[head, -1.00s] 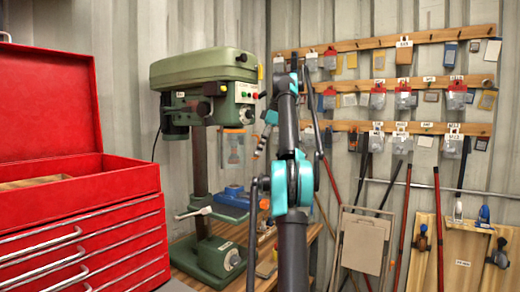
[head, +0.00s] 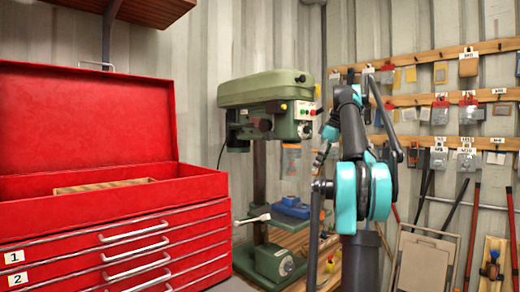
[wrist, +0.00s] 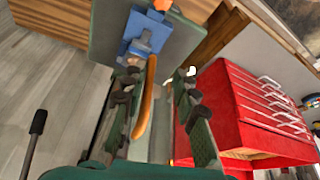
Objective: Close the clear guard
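The clear guard (head: 291,161), a see-through panel with orange at its top, hangs under the head of the green drill press (head: 268,100) in the head view. My arm stands just right of it. My gripper (wrist: 160,74) shows in the wrist view with its two dark green fingers spread apart. A curved orange-brown strip (wrist: 147,100) appears between the fingers; I cannot tell whether it belongs to the guard or whether a finger touches it. A blue vise (wrist: 145,42) lies beyond the fingertips. The guard is not clearly made out in the wrist view.
A red tool chest (head: 110,225) with its lid up stands left of the press and also shows at right in the wrist view (wrist: 240,110). A pegged wall rack (head: 440,99) and a folded beige chair (head: 425,262) are at right.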

